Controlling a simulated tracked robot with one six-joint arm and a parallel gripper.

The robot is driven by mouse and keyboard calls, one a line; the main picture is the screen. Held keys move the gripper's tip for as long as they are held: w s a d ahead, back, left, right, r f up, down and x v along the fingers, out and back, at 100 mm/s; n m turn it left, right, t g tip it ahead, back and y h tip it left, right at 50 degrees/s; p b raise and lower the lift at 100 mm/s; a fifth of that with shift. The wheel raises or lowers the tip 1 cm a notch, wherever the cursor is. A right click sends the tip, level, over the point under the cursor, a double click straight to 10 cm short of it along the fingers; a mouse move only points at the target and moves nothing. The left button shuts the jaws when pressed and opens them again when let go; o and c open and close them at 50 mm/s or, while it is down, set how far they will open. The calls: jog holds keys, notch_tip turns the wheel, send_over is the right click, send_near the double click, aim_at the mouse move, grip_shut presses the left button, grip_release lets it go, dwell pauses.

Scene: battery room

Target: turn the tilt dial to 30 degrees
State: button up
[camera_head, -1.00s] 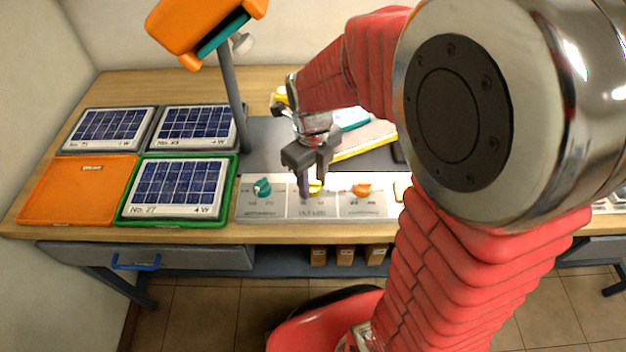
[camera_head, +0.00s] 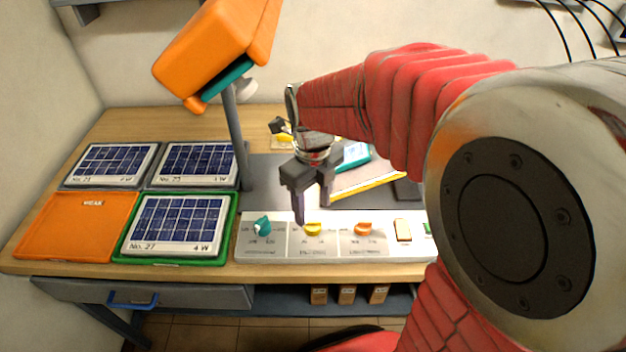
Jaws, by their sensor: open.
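A pale control panel (camera_head: 281,247) lies along the front of the bench. It carries a teal dial (camera_head: 263,226), a yellow dial (camera_head: 313,229) and an orange dial (camera_head: 363,229), left to right. Their printing is too small to read, so I cannot tell which is the tilt dial or its setting. My gripper (camera_head: 313,207) points down, open and empty, just above and behind the yellow dial in the picture. Its left fingertip shows just left of the yellow dial. The gap between fingertips and panel is hard to judge.
A switch (camera_head: 403,231) sits right of the dials. Solar panels, one in a green tray (camera_head: 232,229), and an orange tray (camera_head: 62,226) fill the bench's left. An orange lamp (camera_head: 215,50) on a grey post (camera_head: 236,135) stands close left of my gripper. Flat items lie behind it.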

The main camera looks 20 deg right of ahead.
aim_at(313, 221)
notch_tip(313, 221, up, 8)
dwell(0.4)
dwell(0.4)
